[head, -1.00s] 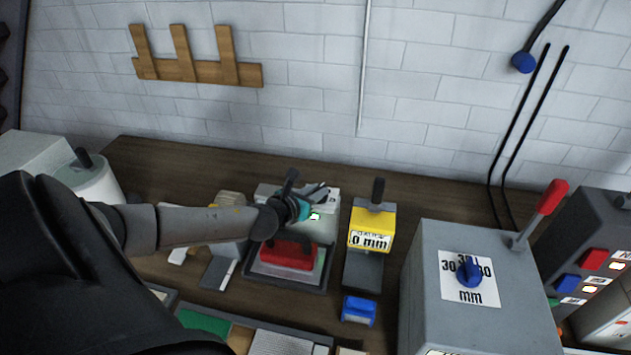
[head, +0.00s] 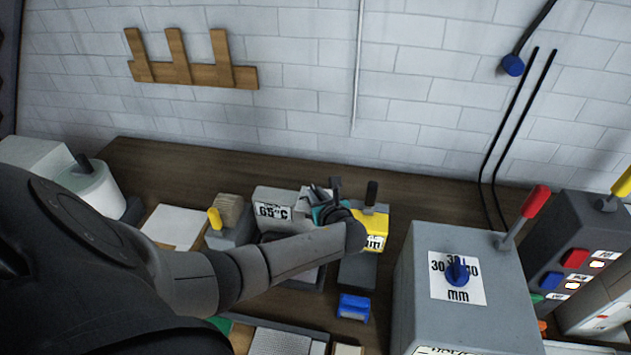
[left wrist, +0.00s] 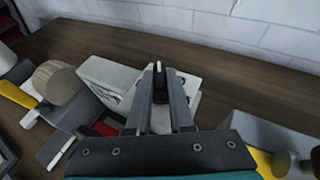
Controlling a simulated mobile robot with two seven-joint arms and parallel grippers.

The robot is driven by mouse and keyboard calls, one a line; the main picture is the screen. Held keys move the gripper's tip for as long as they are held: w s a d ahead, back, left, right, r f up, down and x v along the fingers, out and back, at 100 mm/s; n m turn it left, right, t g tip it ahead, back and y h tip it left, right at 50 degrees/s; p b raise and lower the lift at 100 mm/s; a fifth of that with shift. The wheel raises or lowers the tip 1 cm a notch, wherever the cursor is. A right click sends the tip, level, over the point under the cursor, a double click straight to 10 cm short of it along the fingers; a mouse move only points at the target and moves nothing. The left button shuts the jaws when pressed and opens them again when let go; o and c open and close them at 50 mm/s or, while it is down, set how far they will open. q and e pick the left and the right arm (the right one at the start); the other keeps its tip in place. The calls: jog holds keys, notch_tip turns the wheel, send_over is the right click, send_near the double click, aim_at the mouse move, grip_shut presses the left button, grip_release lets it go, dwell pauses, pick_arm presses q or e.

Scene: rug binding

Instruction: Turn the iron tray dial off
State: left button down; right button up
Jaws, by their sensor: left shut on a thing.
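The iron tray's pale housing (head: 272,211) stands on the bench in the head view, with a 65°C display on its front. It also shows in the left wrist view (left wrist: 105,82), behind the fingers. My left gripper (head: 322,195) is at the right end of this housing. In the left wrist view, its fingers (left wrist: 158,108) are shut on the dark dial (left wrist: 158,72), whose tip shows between them. My forearm hides most of the tray and the red iron; a red patch (left wrist: 104,129) shows in the left wrist view. The dial's setting is hidden. My right gripper is not in view.
A yellow device (head: 372,222) with a black lever stands close on the right. A block with a yellow handle (head: 215,217) is on the left. A big grey box (head: 465,310) with a blue knob and red lever is further right. A blue item (head: 354,308) lies in front.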

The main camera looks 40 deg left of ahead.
pick_arm(q)
jog(key=shift+w+n+g+y, duration=0.1)
jog(key=shift+n+g+y, duration=0.4)
jog(key=shift+n+g, duration=0.2)
jog(key=shift+r, duration=0.1)
jog(key=c, duration=0.8)
grip_release()
jog(key=shift+g, duration=0.3)
jog(key=v, duration=1.5)
jog(key=shift+o, duration=0.4)
